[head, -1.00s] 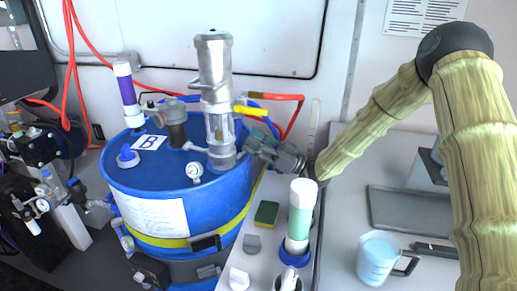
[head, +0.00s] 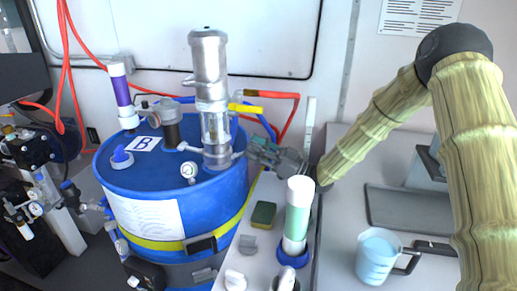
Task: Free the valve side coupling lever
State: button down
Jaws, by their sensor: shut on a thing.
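A silver transfer pump (head: 210,85) stands upright on the blue drum (head: 125,180). A yellow handle (head: 245,108) sticks out from its right side, by the red hose (head: 272,95). My gripper (head: 250,150) reaches in from the right, low beside the pump's clear lower section. It is shut on a small part there, which seems to be the coupling lever (head: 238,155). The fingers hide most of that part, so its angle is unclear.
A white-and-green tube (head: 298,215) stands in a blue base just below my gripper. A green-and-yellow sponge (head: 263,215) lies beside it. A measuring jug (head: 376,258) and grey tray (head: 405,207) are on the right bench. A gauge (head: 188,171) sits on the drum's top.

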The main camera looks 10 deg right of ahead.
jog(key=c, duration=0.9)
grip_release()
jog(key=shift+s+a+f, duration=0.1)
jog(key=shift+s+f, duration=0.05)
jog(key=shift+r, duration=0.2)
jog(key=shift+r, duration=0.55)
notch_tip(320, 180, up, 9)
jog(key=shift+f, duration=0.15)
